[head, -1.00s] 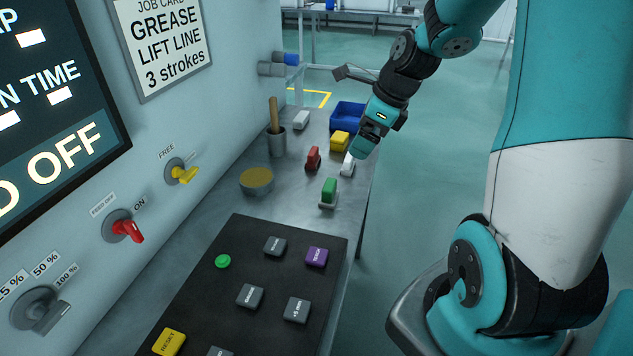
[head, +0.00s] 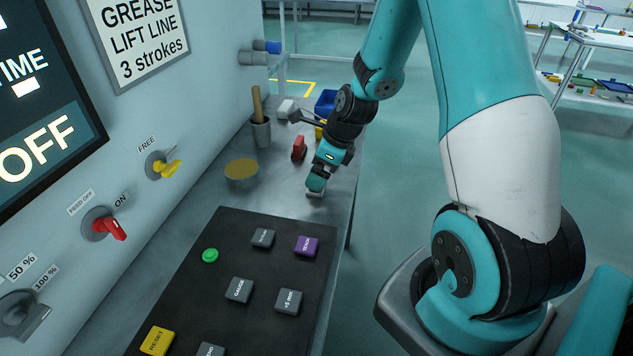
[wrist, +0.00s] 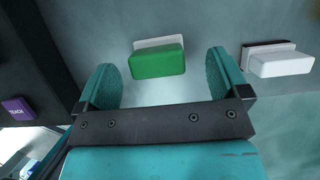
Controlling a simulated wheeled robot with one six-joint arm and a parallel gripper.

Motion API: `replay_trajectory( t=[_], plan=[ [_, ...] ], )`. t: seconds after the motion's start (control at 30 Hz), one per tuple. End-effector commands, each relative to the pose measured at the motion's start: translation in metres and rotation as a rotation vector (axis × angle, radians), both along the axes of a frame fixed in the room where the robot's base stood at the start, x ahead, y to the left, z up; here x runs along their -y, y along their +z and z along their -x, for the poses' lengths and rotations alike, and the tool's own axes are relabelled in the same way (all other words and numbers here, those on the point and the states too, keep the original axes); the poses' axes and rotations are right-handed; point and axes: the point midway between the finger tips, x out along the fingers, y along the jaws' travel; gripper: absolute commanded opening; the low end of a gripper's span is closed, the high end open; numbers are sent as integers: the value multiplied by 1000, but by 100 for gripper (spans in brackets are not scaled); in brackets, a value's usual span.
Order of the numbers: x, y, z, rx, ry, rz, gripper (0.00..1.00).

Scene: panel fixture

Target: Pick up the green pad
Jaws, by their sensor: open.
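The green pad (wrist: 158,64) shows in the wrist view as a green block on a pale base (wrist: 160,42). It lies between and just beyond the two fingertips of my gripper (wrist: 163,75), with a gap on each side. My gripper is open and empty. In the head view my gripper (head: 317,184) is low over the bench and hides the green pad. Only a bit of the pale base (head: 315,194) shows below it.
A white block (wrist: 280,64) stands right of my gripper in the wrist view. In the head view a red block (head: 299,148) and a yellow-topped round tin (head: 241,170) stand to the left. A dark button panel (head: 235,280) lies in front, with a purple key (head: 306,245).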

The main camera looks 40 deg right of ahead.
Motion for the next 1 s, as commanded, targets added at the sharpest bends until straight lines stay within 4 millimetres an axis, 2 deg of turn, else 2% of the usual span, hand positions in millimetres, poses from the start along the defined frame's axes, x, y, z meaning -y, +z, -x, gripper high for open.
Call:
replay_trajectory(
  t=[0.2,0.47,0.5,0.73,1.0],
  plan=[
    [-11,-29,-7,-3,1,-1,94],
    [-12,-33,-9,-1,0,1,94],
    [-12,-32,-9,-1,0,1,91],
    [-12,-32,-9,-1,0,1,40],
    [-12,-32,-9,-1,0,1,39]
  ],
)
